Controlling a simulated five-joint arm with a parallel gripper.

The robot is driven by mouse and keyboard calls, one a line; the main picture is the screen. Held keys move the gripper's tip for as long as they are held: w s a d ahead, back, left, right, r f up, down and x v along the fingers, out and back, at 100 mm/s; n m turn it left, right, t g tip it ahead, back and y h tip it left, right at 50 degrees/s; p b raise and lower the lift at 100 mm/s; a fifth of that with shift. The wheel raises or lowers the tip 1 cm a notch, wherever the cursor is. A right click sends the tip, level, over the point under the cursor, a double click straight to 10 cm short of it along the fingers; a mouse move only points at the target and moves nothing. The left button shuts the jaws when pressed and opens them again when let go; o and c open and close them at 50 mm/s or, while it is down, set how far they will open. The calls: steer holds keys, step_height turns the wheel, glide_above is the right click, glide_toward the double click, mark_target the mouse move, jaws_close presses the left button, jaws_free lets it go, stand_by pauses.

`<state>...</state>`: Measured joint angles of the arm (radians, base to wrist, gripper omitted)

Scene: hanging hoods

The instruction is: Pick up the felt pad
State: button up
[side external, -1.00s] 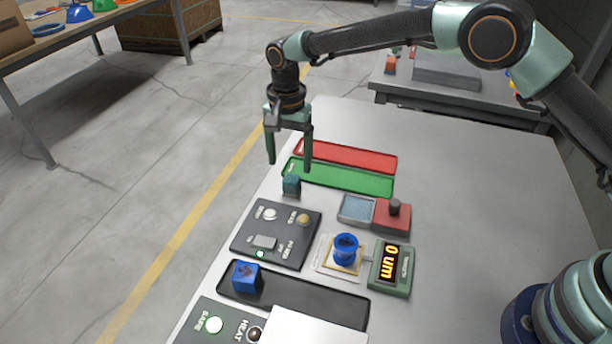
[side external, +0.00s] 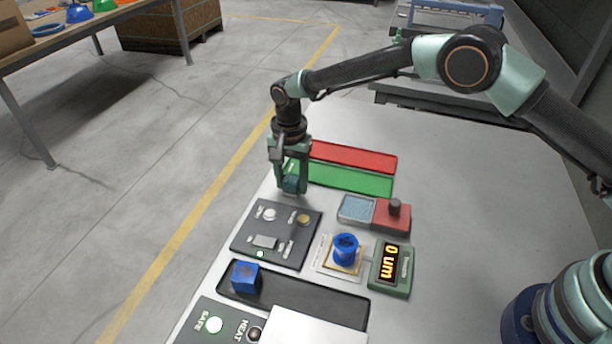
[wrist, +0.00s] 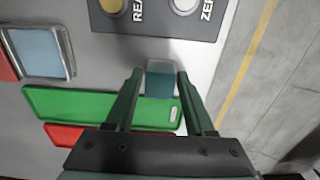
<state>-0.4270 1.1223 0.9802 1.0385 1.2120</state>
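The small teal block with a paler, greyish face, which looks like the felt pad (side external: 291,184), stands on the pale table by the near left end of the green tray. It also shows in the wrist view (wrist: 160,82). My gripper (side external: 290,188) is lowered over it, pointing down. In the wrist view my gripper (wrist: 160,76) has one finger on each side of the block, with narrow gaps showing. The fingers are open around it. In the side view the fingers partly hide the block.
The green tray (side external: 350,178) and red tray (side external: 355,158) lie close behind. A dark button panel (side external: 283,245) is just in front. A framed blue-grey square (side external: 357,208), red block with knob (side external: 393,214), blue spool (side external: 346,248) and gauge (side external: 390,270) stand right. The table's right side is clear.

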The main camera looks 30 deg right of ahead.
mark_target(291, 179)
jaws_close()
steer(key=shift+r, duration=0.1)
step_height(291, 179, up, 20)
stand_by(0.4)
